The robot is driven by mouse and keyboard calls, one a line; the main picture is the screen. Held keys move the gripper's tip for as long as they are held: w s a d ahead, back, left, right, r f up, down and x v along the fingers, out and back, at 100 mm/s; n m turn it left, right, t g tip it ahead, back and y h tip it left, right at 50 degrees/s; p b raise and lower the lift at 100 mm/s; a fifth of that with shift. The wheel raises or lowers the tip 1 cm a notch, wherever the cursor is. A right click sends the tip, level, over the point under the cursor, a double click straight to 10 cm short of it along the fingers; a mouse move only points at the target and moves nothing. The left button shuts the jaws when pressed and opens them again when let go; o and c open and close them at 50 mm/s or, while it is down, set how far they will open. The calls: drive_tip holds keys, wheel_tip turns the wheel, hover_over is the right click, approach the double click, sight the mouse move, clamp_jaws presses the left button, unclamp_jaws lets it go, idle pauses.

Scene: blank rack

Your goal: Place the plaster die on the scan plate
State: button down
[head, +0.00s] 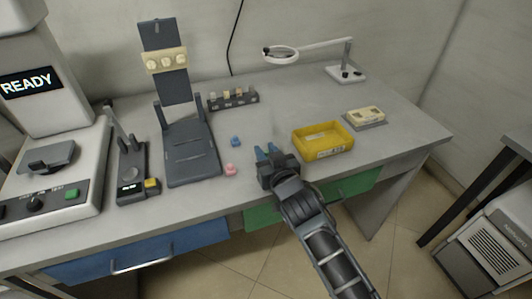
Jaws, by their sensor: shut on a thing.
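My gripper (266,152) is over the front part of the grey table, left of the yellow tray. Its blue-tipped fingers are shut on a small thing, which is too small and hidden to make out. I cannot tell from this view whether it is the plaster die. A dark plate (62,152), which looks like the scan plate, lies on the white machine at far left, well apart from my gripper. A dark fitting sits on it. A small blue piece (235,141) and a small pink piece (230,170) stand on the table left of my gripper.
The white machine (42,85) reads READY. A dark stand (192,152) holds a cream block (165,61). A small dark rack (234,102) holds several pieces. A yellow tray (323,152), a cream box (366,113) and a ring lamp (282,54) are to the right.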

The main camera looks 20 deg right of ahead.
drive_tip(key=shift+w+f, duration=0.2)
drive_tip(key=shift+w, duration=0.05)
drive_tip(key=shift+f, duration=0.15)
drive_tip(key=c, duration=0.9)
unclamp_jaws()
drive_tip(key=shift+o, duration=0.2)
drive_tip(key=shift+r, duration=0.2)
drive_tip(key=shift+s, duration=0.35)
drive_tip(key=s+r, duration=0.1)
drive_tip(key=s, duration=1)
drive_tip(key=shift+r+b, duration=0.35)
drive_tip(key=shift+b, duration=0.1)
